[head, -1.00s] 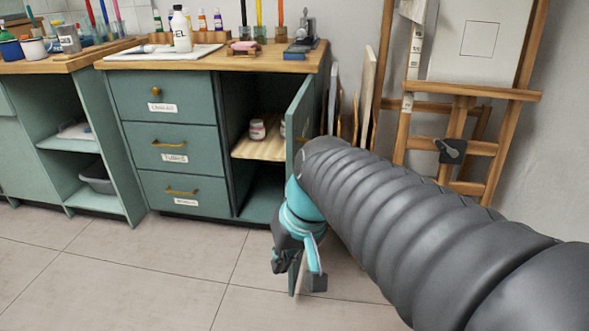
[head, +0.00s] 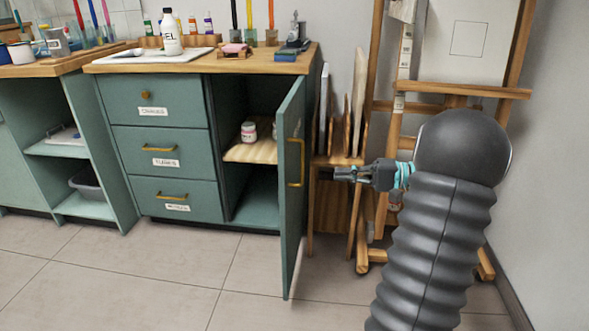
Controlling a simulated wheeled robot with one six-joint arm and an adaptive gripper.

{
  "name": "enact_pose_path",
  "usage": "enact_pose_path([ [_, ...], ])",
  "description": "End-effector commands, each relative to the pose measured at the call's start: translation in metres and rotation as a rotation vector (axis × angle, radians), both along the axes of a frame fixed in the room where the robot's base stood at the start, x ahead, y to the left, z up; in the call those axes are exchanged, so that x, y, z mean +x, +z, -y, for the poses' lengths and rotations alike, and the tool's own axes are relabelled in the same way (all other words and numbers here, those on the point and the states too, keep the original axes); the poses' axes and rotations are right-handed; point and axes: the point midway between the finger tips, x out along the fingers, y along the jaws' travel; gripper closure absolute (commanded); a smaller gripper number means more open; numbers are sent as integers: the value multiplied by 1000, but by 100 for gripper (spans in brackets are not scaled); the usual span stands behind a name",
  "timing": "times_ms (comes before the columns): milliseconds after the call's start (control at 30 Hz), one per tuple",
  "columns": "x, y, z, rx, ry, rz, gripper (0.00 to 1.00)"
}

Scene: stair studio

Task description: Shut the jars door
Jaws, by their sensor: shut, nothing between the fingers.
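The jars door (head: 291,200) is a green cabinet door with a vertical brass handle (head: 296,163). It stands wide open, swung out toward me from the right side of the cabinet. Inside, small jars (head: 249,132) stand on a wooden shelf (head: 250,152). My gripper (head: 338,173) is shut and empty. It is to the right of the door, on the handle side, pointing left. In the picture a gap shows between its fingertips and the handle.
Three drawers, the top one (head: 152,97), are shut left of the opening. A wooden easel (head: 455,90) stands at the right, behind my arm. Upright boards (head: 357,100) lean in a rack beside the cabinet. The tiled floor (head: 245,275) in front is clear.

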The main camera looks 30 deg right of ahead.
Motion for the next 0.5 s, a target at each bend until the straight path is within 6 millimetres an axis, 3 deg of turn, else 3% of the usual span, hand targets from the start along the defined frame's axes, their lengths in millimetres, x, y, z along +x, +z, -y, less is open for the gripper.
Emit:
enact_pose_path([
  [100, -1, -3, 19, 30, -31, 39, 100],
  [200, 1, -2, 19, 37, -37, 51, 100],
  [500, 28, -2, -18, 35, -33, 50, 100],
])
